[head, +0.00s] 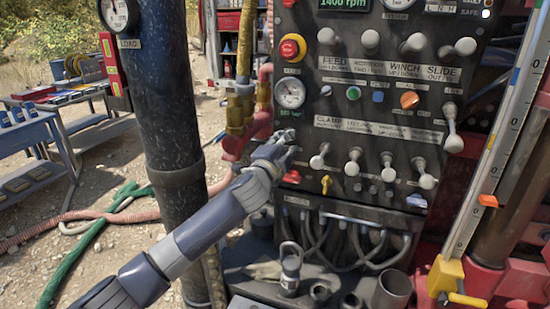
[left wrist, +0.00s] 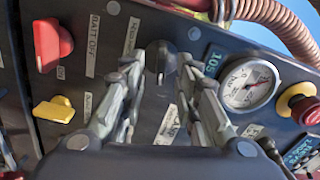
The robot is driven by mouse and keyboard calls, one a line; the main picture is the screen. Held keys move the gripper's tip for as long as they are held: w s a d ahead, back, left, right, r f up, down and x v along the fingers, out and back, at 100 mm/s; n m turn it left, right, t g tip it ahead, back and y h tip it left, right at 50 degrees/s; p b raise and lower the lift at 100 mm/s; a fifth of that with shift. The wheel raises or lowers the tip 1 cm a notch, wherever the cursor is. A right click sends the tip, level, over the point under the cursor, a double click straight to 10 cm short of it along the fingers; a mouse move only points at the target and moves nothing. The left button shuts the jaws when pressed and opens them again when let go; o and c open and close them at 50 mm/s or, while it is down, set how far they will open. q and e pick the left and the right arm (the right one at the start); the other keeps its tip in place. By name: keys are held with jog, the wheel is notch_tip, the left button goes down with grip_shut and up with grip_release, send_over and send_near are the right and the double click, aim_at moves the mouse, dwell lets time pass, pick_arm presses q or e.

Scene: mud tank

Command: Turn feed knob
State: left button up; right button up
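My left gripper (head: 284,143) is at the left edge of the dark control panel (head: 330,108), just below the pressure gauge (head: 290,92). In the left wrist view its fingers (left wrist: 160,65) are apart, one on each side of a small black knob (left wrist: 160,56). A narrow gap seems to show on both sides of the knob; contact cannot be told. In the head view the gripper hides this knob. The label nearest it is too blurred to read as feed. A FEED label (head: 333,63) shows higher on the panel. My right gripper is not in view.
A red handle (left wrist: 48,45) and a yellow knob (left wrist: 54,109) lie below the gripper on the panel. A red stop button (head: 292,47) is above the gauge. Several levers (head: 354,161) stick out to the right. A thick black post (head: 172,130) stands left of the panel.

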pick_arm(q)
jog(key=v, duration=1)
